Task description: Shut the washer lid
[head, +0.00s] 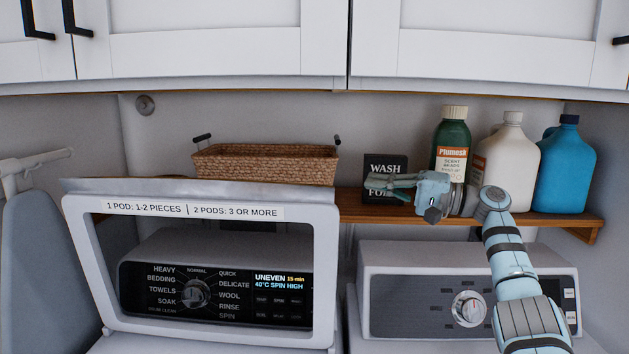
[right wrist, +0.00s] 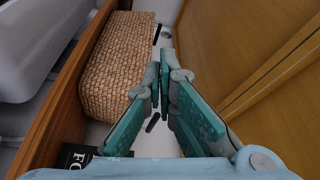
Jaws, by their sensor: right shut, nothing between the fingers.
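The washer lid (head: 325,270) stands raised in the head view, a white frame around a clear window with a pod label along its top. The washer's control panel (head: 225,292) shows through the window. My right gripper (head: 370,186) is shut and empty, pointing left, just right of the lid's upper right corner and in front of a dark sign on the shelf. I see no contact with the lid. In the right wrist view its fingers (right wrist: 164,98) are together with nothing between them. My left gripper is not in view.
A wooden shelf (head: 400,214) behind holds a wicker basket (head: 265,163), a dark sign (head: 385,163), a green bottle (head: 452,140) and white (head: 508,155) and blue (head: 566,170) jugs. White cabinets (head: 220,40) hang above. The dryer's panel (head: 410,300) is at right.

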